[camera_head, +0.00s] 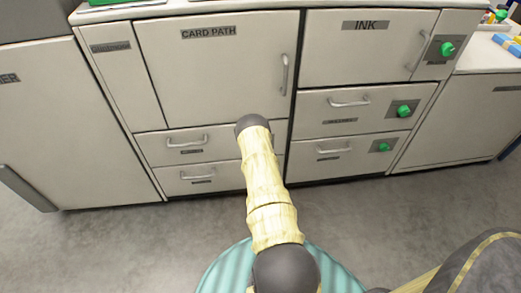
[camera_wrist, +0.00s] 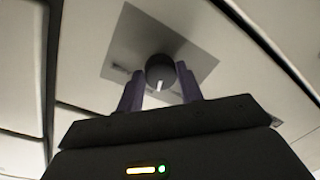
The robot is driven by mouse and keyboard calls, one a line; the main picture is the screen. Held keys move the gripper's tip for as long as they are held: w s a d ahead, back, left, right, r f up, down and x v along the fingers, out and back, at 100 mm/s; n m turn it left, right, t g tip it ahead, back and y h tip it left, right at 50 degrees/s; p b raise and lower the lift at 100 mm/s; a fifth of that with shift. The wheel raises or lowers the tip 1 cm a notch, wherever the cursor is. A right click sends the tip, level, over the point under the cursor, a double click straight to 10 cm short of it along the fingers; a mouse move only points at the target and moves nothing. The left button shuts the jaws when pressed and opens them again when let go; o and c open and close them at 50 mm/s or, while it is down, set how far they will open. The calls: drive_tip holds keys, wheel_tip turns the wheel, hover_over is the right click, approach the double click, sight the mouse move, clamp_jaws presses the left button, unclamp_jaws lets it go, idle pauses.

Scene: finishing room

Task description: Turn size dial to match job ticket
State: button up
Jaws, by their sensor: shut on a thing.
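In the wrist view, a dark round dial (camera_wrist: 160,67) with a short white pointer mark stands on a grey plate (camera_wrist: 135,40) fixed to a pale panel. The white mark points toward the bottom of that picture. The two purple fingers of my gripper (camera_wrist: 160,83) are on either side of the dial and shut on it. Small lettering on the plate is too blurred to read. My gripper and this dark dial cannot be made out in the head view. I cannot make out a job ticket in either view.
A white cabinet front has a CARD PATH door (camera_head: 212,75), an INK door (camera_head: 365,47) and drawers with handles. Green knobs sit at the right: an upper one (camera_head: 447,49), a middle one (camera_head: 404,111) and a lower one (camera_head: 384,147). The grey floor (camera_head: 110,250) is clear.

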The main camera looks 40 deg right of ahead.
drive_tip(key=shift+n+h, duration=0.4)
drive_tip(key=shift+n, duration=2.8)
drive_tip(key=shift+g, duration=0.3)
drive_tip(key=o, duration=1)
drive_tip(key=shift+a, duration=0.1)
drive_tip(key=p+v, duration=0.3)
drive_tip(key=v, duration=1.4)
drive_tip(key=shift+s+a+f, duration=0.1)
drive_tip(key=shift+s, duration=0.05)
